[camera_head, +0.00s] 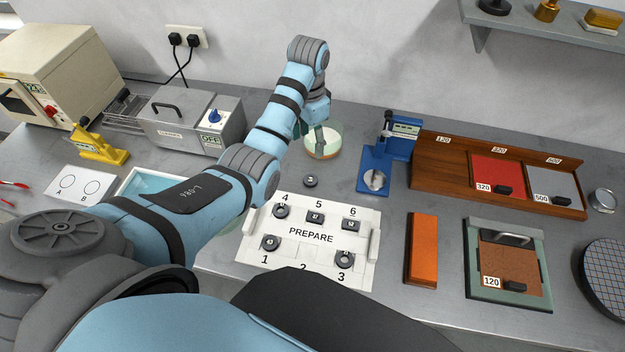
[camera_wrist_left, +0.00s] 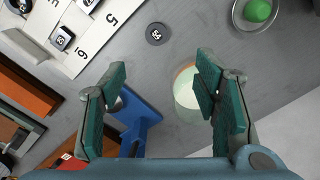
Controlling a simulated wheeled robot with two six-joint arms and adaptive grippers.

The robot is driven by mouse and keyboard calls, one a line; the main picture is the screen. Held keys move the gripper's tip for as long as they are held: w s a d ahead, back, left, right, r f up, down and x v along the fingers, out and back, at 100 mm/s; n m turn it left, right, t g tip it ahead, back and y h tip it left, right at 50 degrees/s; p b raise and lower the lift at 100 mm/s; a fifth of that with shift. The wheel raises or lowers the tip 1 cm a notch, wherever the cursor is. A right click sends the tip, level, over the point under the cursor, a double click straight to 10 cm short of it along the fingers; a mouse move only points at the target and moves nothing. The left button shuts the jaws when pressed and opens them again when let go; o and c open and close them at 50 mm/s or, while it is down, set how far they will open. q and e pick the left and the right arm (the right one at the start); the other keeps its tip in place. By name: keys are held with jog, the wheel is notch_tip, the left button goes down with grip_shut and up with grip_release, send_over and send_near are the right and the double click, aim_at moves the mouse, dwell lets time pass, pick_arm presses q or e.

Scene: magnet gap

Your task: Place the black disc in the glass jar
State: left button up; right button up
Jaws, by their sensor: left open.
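A small black disc (camera_head: 310,181) with a pale mark lies flat on the grey bench, just beyond the white PREPARE board; it also shows in the left wrist view (camera_wrist_left: 156,34). A round clear glass vessel (camera_head: 333,139) with pale contents and an orange band, which looks like the jar, stands behind the disc; in the wrist view it shows (camera_wrist_left: 187,92) partly behind a finger. My left gripper (camera_head: 320,133) is over the vessel's near side in the head view. Its green fingers (camera_wrist_left: 162,85) are apart with nothing held between them. My right gripper is not in view.
A blue stand (camera_head: 375,166) is right of the vessel, near a wooden rack (camera_head: 440,160). A glass dish with a green ball (camera_wrist_left: 258,11) shows in the wrist view. Bench around the loose disc is clear.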

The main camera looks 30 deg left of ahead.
aim_at(311, 178)
pick_arm(q)
jog(key=shift+m, duration=0.4)
jog(key=f+b, duration=0.1)
jog(key=f, duration=0.6)
jog(key=f+b, duration=0.1)
jog(key=f, duration=0.6)
jog(key=shift+s+d+f, duration=0.1)
jog(key=shift+d+f, duration=0.1)
jog(key=shift+f, duration=0.1)
grip_shut()
jog(key=shift+r, duration=0.1)
